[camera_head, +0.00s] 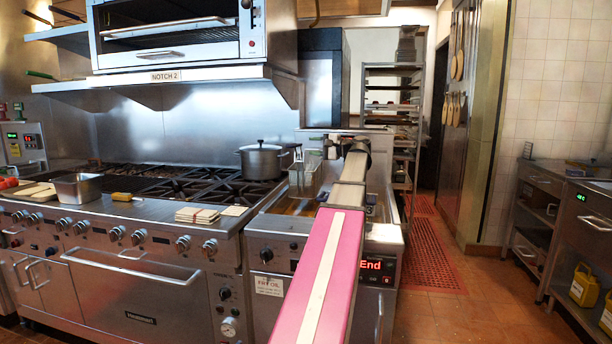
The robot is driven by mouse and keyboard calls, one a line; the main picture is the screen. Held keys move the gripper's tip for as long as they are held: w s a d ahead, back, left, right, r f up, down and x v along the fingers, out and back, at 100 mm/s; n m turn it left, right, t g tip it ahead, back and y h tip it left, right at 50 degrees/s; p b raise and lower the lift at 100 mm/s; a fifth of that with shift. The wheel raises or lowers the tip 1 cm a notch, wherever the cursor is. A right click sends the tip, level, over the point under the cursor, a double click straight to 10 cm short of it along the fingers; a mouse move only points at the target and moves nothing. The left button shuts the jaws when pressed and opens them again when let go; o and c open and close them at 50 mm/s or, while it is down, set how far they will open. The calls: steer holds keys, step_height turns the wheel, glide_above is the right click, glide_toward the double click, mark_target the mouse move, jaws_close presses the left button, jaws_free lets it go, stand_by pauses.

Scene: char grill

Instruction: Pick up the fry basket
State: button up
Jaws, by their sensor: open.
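The fry basket (302,178) is a wire basket above the left part of the fryer (272,225), near its back. My gripper (332,148) is at the far end of my outstretched pink and white arm, just right of the basket and close to it. Its jaws are open. They are small and partly hidden by my own wrist, so I cannot tell whether they touch the basket or surround its handle. My arm also hides the middle of the fryer.
A lidded pot (262,162) stands on the range left of the fryer. A tall rack (402,110) stands behind the fryer. Red matting (430,255) covers the clear aisle at right.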

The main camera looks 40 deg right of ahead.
steer(key=x, duration=0.9)
steer(key=shift+d+r, duration=0.1)
steer(key=shift+d, duration=0.05)
jaws_close()
stand_by(1.2)
